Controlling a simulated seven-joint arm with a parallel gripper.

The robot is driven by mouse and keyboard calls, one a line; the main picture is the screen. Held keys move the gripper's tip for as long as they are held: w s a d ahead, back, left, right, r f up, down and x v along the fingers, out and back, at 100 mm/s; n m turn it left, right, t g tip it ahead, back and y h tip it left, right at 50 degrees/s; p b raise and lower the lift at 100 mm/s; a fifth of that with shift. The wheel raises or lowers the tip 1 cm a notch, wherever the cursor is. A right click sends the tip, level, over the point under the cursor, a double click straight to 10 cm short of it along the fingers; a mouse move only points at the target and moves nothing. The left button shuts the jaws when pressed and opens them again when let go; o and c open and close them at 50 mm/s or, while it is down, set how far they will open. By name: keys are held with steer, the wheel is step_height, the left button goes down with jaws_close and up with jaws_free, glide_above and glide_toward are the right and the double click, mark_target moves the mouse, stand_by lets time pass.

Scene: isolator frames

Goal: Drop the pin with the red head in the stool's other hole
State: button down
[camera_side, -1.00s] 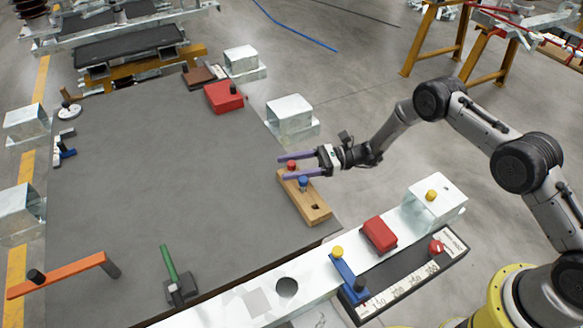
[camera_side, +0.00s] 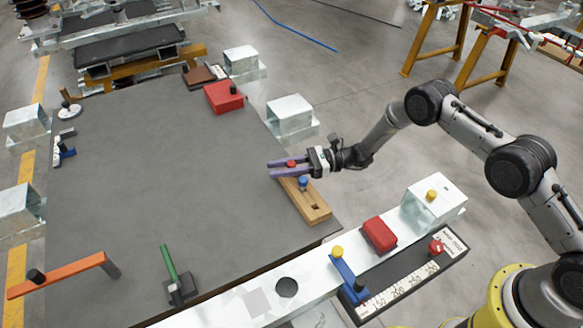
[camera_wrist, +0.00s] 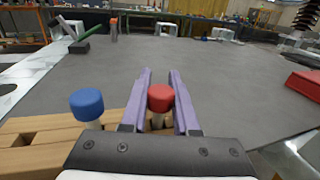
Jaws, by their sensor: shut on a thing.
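The pin with the red head (camera_side: 291,163) stands upright at the far end of the wooden stool (camera_side: 310,205). My gripper (camera_side: 270,169) is shut on this pin, with one purple finger on each side of it. In the wrist view the red head (camera_wrist: 160,97) sits between the fingers, with a bit of pale shank below. I cannot tell whether its lower end is still in the stool. A pin with a blue head (camera_side: 303,182) stands in the stool beside my gripper. A dark opening (camera_side: 318,208) shows near the stool's near end.
A white beam (camera_side: 310,280) with a red block (camera_side: 379,234) and yellow-headed pins lies in front. A metal block (camera_side: 291,115) and a red box (camera_side: 223,96) stand farther back.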

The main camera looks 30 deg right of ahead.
steer(key=shift+r, duration=0.15)
steer(key=shift+r, duration=0.25)
steer(key=r, duration=0.3)
steer(key=shift+s+d, duration=0.1)
steer(key=shift+s, duration=0.1)
steer(key=s+d+r+n+g, duration=0.1)
steer(key=s+d+r, duration=0.2)
steer(key=s+r, duration=0.35)
steer(key=s+d+r+n+g, duration=0.1)
steer(key=s+d+r, duration=0.15)
steer(key=s, duration=0.65)
steer(key=s+d+m+t, duration=0.1)
steer(key=s+d, duration=0.3)
steer(key=d, duration=0.7)
steer(key=s+d+m+t, duration=0.1)
steer(key=s+d, duration=0.4)
steer(key=d, duration=0.7)
steer(key=shift+d, duration=0.3)
